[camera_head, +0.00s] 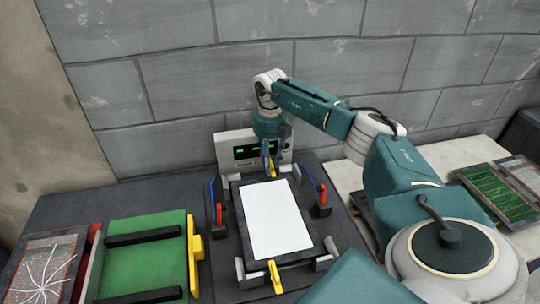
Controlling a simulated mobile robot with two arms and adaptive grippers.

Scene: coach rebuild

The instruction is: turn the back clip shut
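The back clip (271,170) is a small yellow lever at the far edge of the dark frame (236,215) that holds a white panel (274,216). It points lengthwise, roughly away from me, and its upper part is hidden by my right gripper. My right gripper (270,148) points down right at the back clip. Its fingers are small and partly hidden, so I cannot tell whether they are closed on the clip or only beside it. A matching yellow front clip (275,277) stands at the near edge of the frame. My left gripper is not in view.
Red-handled clamps (219,214) (322,195) flank the frame. A grey box with green displays (240,150) stands behind it, before the block wall. Circuit boards (495,195) lie right.

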